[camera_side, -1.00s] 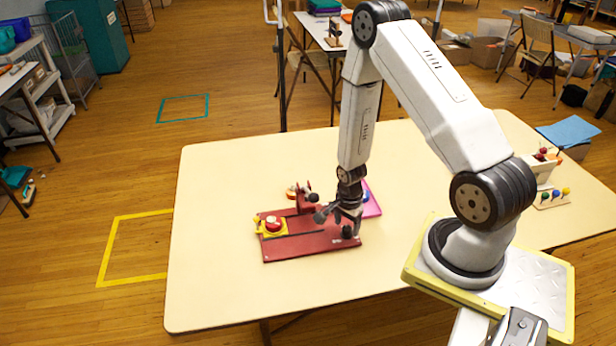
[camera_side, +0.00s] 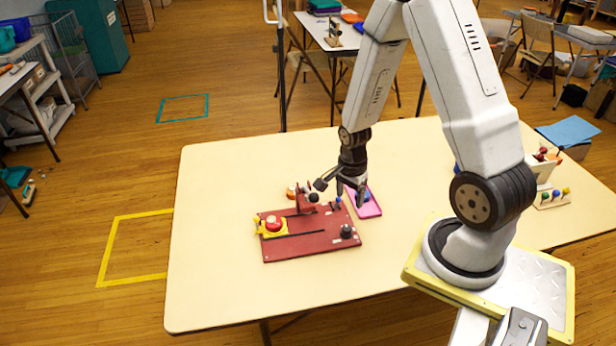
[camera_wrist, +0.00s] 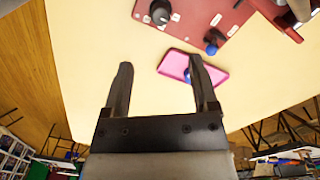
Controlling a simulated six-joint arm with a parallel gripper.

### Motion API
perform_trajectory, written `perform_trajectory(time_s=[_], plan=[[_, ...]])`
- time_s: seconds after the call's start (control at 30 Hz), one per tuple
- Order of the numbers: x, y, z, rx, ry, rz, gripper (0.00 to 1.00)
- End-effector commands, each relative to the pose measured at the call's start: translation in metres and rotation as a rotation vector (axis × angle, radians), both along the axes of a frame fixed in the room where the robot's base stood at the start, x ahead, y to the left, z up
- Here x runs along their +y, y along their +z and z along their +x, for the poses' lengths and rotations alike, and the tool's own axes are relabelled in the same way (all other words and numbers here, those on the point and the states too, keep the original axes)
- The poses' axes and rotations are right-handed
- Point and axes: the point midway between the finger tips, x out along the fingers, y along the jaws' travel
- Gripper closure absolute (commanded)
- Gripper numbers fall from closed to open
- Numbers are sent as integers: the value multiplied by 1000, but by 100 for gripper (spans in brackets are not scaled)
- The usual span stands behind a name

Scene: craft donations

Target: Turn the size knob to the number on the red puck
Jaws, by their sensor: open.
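A dark red board (camera_side: 306,246) lies on the table. A dark round knob (camera_side: 346,231) sits at its right front corner and stands clear of my gripper. In the wrist view this knob (camera_wrist: 160,12) is at the top edge, with white on its top; I cannot read a number. My gripper (camera_side: 341,193) is open and empty above the board's back right part. The wrist view shows its two fingers (camera_wrist: 160,66) wide apart.
The board also bears a red button (camera_side: 274,223) on a yellow base, an upright red bracket with a black ball, and a small blue knob (camera_wrist: 212,42). A pink tray (camera_side: 371,209) with a blue piece lies beside the board. The table's front left is clear.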

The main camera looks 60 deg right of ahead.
Motion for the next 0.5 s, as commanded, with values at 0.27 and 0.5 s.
perform_trajectory(time_s=[0.27,0.5], plan=[[0,30,0,-3,-1,-2,24],[0,56,0,-3,-1,-2,24]])
